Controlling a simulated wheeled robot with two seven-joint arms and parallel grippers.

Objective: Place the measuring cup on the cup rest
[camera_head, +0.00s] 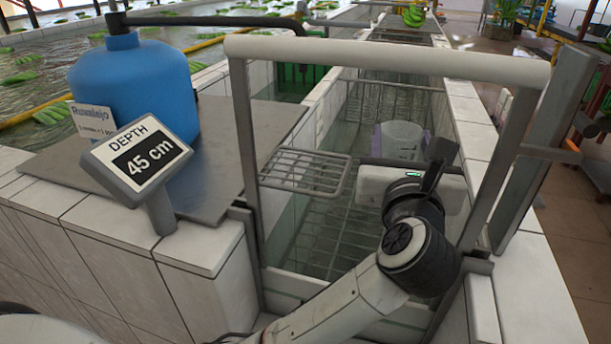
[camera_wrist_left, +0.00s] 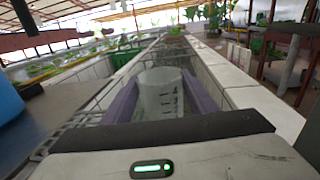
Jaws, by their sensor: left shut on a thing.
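The measuring cup (camera_head: 402,136) is clear with dark marks on its side. It also shows in the left wrist view (camera_wrist_left: 160,92), upright between two purple fingers. My left gripper (camera_head: 403,150) is shut on it, over the water channel beyond the white-topped frame. A small wire rack (camera_head: 305,172), which looks like the cup rest, juts from the left side of the channel. It is empty. My left gripper and the cup are to its right and farther back, apart from it. The cup's lower part is partly hidden by my gripper body. My right gripper is not in view.
A white-topped metal frame (camera_head: 390,58) stands over the channel's near end, around my left arm. A blue jug (camera_head: 135,85) and a depth sign reading 45 cm (camera_head: 140,160) stand at left. Wire grids (camera_head: 335,235) line the channel.

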